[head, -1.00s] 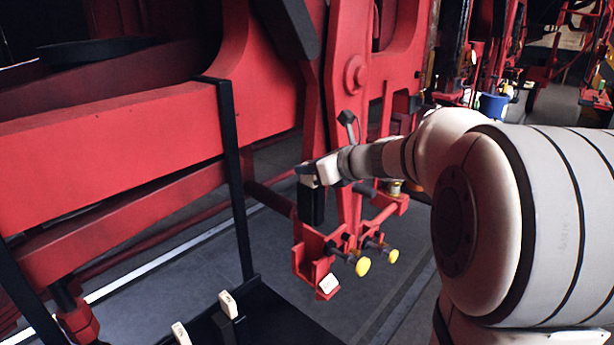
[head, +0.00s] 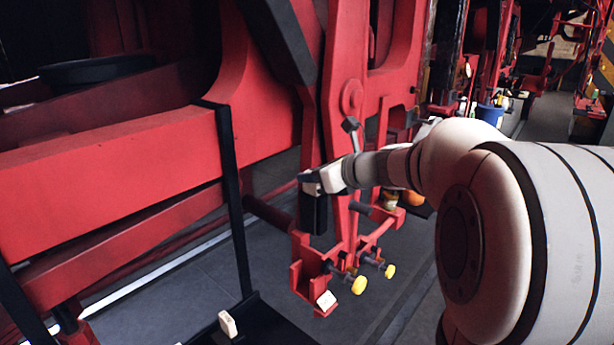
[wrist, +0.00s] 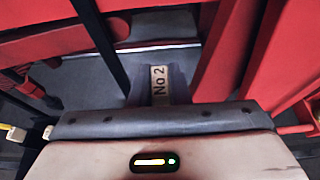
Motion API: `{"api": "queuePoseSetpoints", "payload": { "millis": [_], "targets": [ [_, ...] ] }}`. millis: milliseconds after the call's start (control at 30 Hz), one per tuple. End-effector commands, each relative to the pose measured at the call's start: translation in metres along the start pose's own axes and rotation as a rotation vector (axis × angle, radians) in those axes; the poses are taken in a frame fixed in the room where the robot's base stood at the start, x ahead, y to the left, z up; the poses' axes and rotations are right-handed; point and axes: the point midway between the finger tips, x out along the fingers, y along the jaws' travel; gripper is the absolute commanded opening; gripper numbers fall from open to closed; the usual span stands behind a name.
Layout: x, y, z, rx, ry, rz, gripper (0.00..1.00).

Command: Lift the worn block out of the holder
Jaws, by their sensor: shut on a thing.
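My gripper (head: 313,196) points down at the end of my arm in the head view. A dark upright block, the worn block (head: 314,217), is at its jaws, which are shut on it. Where the fingers end and the block begins is hard to tell. The red holder (head: 300,272) is right below, with a pale label on its lower front. The block's lower end is at the holder's top edge in the picture; whether it is clear of the holder, I cannot tell.
Two yellow knobs (head: 359,285) stick out to the right of the holder. A red beam (head: 110,165) and a thin black post (head: 236,200) stand at left. A dark tray (head: 265,325) with a cream-marked piece (head: 228,324) is at the bottom.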

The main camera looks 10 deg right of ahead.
Motion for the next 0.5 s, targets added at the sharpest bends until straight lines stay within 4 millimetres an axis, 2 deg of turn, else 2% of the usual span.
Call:
{"api": "queuePoseSetpoints", "payload": {
  "millis": [33,133,500],
  "targets": [
    [-0.0046,-0.0002,0.0069,-0.001,-0.002,-0.001,0.00],
    [-0.0086,-0.0002,0.0105,0.000,-0.002,-0.001,0.00],
    [-0.0109,-0.0002,0.0089,0.000,-0.002,0.000,0.00]
  ]
}}
